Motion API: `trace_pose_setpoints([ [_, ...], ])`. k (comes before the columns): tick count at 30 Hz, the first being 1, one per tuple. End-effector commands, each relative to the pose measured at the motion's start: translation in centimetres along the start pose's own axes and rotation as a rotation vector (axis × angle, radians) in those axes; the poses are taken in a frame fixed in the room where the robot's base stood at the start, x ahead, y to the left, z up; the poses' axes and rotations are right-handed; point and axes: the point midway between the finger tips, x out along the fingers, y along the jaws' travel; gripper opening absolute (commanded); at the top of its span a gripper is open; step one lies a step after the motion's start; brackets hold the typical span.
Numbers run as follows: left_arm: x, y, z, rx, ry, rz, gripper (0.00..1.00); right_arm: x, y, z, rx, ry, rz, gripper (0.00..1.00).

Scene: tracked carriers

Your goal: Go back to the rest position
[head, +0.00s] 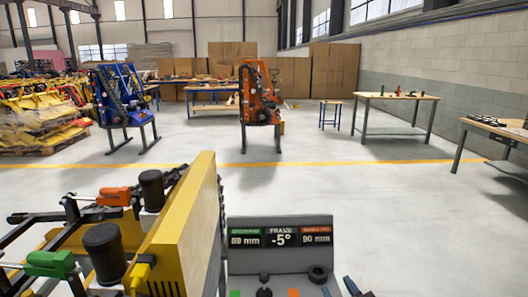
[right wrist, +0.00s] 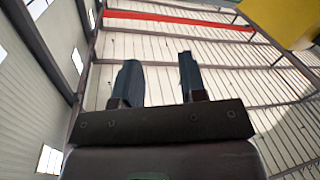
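My right gripper (head: 358,289) shows at the bottom edge of the head view, right of the console, with only its dark blue fingertips in the picture. In the right wrist view its two fingers (right wrist: 158,62) are apart with nothing between them, and the roof is behind them. The gripper is open and touches nothing that I can see. My left gripper is not in view. A yellow carrier frame (head: 186,225) with black rollers, an orange clamp handle (head: 114,196) and a green clamp handle (head: 50,264) stands close at the left.
A grey console (head: 280,258) with readouts of 89 mm, -5° and 90 mm stands just right of the yellow frame. A blue carrier (head: 122,92) and an orange carrier (head: 260,95) stand farther off. Workbenches (head: 400,97) stand along the right. The floor between is clear.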

Motion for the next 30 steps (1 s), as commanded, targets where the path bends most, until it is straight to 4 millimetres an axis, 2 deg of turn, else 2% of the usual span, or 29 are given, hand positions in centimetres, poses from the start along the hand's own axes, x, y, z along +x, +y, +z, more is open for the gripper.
trace_pose_setpoints([
  [1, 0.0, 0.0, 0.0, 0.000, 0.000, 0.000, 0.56, -1.3, 0.8, 1.9, 0.035, -0.098, 0.030, 0.38],
  [6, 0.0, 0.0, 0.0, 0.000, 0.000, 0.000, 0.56, -6.7, 2.6, 8.2, 0.134, -0.445, 0.092, 0.38],
  [9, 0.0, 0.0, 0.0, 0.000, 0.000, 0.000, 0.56, -10.6, 3.0, 11.3, 0.189, -0.646, 0.103, 0.38],
  [12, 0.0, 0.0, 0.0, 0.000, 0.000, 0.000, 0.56, -14.2, 3.0, 13.4, 0.231, -0.805, 0.096, 0.38],
  [21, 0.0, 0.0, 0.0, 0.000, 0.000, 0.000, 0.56, -21.4, 2.5, 16.1, 0.309, -1.091, 0.052, 0.38],
  [30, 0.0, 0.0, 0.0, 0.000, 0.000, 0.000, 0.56, -26.5, 1.9, 16.9, 0.363, -1.273, 0.003, 0.38],
])
